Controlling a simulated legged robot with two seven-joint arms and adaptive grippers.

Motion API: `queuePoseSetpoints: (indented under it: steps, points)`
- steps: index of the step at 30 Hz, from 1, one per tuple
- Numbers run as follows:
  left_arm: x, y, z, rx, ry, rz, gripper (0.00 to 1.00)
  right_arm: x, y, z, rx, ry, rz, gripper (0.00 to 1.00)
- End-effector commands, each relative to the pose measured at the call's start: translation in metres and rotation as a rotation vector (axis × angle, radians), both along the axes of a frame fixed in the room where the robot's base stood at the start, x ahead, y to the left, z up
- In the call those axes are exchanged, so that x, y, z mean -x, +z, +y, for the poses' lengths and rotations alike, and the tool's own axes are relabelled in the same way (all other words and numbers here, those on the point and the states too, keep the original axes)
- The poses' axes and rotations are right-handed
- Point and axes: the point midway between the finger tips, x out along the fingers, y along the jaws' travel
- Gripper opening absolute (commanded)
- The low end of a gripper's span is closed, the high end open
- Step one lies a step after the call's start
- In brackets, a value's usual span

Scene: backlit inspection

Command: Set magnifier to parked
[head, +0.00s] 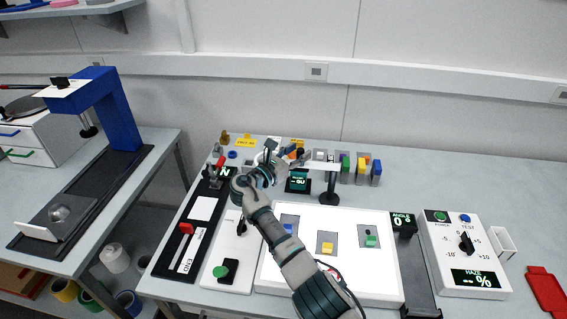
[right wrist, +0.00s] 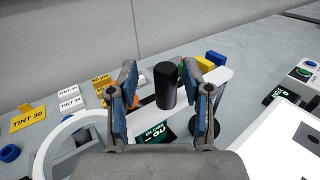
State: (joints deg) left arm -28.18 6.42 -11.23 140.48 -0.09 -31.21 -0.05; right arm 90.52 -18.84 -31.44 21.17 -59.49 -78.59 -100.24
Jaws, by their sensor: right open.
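The magnifier shows in the right wrist view as a white ring with a white arm (right wrist: 222,88) and an upright black handle (right wrist: 166,84). In the head view its white arm (head: 322,166) runs toward a black post (head: 331,188), and my gripper hides much of the ring. My right gripper (head: 279,155) is at the magnifier. In the wrist view its open fingers (right wrist: 163,95) stand on either side of the black handle, with gaps visible. I cannot tell how deep the handle sits between them. No parked mark is readable. My left gripper is out of view.
A lit white panel (head: 275,268) with small coloured blocks lies in front. A haze control box (head: 466,240) and a red tray (head: 545,290) are at right. A small display (head: 298,181) and several coloured pieces stand behind. A blue stand (head: 118,110) is on the left table.

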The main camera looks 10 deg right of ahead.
Motion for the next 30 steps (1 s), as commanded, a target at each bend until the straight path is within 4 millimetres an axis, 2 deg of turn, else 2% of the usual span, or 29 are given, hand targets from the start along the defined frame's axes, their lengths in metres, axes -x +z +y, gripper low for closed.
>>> queuePoseSetpoints:
  steps: [4,9,15,21,30]
  points:
    - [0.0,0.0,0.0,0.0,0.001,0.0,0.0,0.013,-0.003,0.013,-0.005,0.002,0.0,0.5]
    - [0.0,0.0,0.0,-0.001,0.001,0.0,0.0,0.039,-0.003,0.045,-0.006,0.003,0.001,0.5]
    - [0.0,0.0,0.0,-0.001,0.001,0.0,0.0,0.06,-0.004,0.07,-0.004,0.0,0.003,0.5]
    - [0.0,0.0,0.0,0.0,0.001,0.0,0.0,0.067,-0.004,0.078,-0.004,-0.002,0.005,0.5]
    - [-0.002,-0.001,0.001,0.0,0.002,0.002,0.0,0.066,-0.004,0.078,-0.004,-0.002,0.005,0.5]
